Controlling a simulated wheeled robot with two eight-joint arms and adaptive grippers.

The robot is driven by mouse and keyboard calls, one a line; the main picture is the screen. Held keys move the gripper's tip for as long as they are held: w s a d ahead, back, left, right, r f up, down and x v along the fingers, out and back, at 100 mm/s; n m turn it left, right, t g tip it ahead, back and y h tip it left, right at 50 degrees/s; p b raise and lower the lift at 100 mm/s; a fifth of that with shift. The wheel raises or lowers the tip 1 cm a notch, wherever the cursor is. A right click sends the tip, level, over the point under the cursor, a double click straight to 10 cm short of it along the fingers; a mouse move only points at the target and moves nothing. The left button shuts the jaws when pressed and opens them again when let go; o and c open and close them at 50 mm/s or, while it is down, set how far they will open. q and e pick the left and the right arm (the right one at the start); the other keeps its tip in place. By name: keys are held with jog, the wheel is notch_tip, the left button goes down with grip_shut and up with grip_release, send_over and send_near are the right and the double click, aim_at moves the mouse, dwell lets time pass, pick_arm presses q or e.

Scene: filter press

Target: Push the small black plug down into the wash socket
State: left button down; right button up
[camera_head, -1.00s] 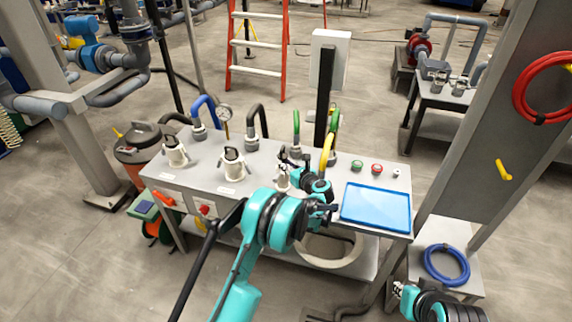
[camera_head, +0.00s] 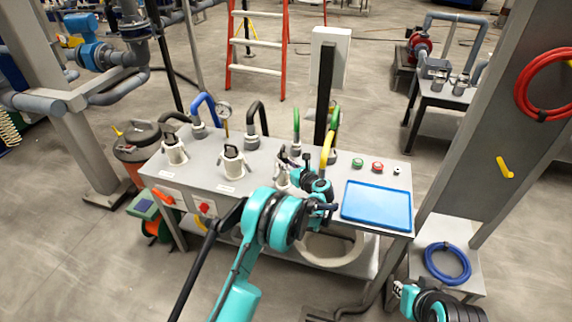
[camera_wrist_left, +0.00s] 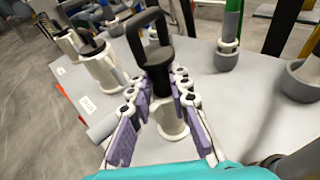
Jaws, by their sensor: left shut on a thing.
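The small black plug (camera_wrist_left: 158,62), with a loop handle on top, stands upright between my left gripper's purple finger pads in the left wrist view. My left gripper (camera_wrist_left: 158,100) is shut on it. A white socket (camera_wrist_left: 173,120) lies directly below the plug; the fingers hide its mouth, so I cannot tell how deep the plug sits. In the head view my left gripper (camera_head: 291,163) is over the third white socket (camera_head: 281,179) on the grey bench, largely covering it. My right gripper (camera_head: 400,289) is low at the right, away from the bench; its opening is unclear.
Two other white sockets with black tops (camera_head: 174,151) (camera_head: 233,163) stand to the left. Blue, black, green and yellow hoses (camera_head: 328,148) rise behind. A blue tray (camera_head: 376,206) and push buttons (camera_head: 377,167) are to the right. A post (camera_head: 324,95) stands behind the bench.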

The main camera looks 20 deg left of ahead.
aim_at(286, 154)
pick_arm(q)
jog(key=shift+r+p, duration=1)
jog(key=shift+r, duration=1.35)
